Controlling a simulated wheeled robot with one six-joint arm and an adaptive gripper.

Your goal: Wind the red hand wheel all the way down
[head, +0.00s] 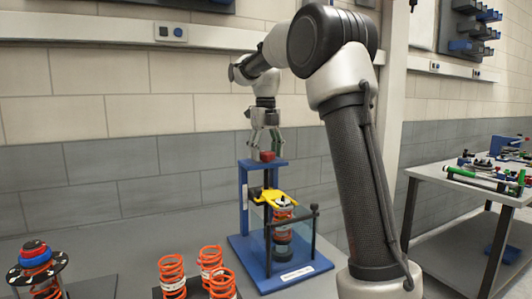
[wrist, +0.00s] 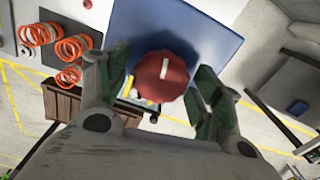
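The red hand wheel (head: 267,156) sits on top of the blue press frame (head: 243,205) in the head view. In the wrist view the wheel (wrist: 162,78) has a scalloped rim and a pale mark on its top. My gripper (head: 266,150) points down over the wheel. In the wrist view my gripper (wrist: 163,88) has its two fingers spread to the left and right of the wheel, with a gap visible on each side. Below, a yellow fork (head: 269,196) rests over an orange spring (head: 282,213) in the press.
Several loose orange springs (head: 172,271) stand on the bench left of the press. A strut with a blue and red top (head: 36,254) stands at far left. A dark post with a bar (head: 314,225) rises at the press's front right. A side table (head: 465,178) holds tools.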

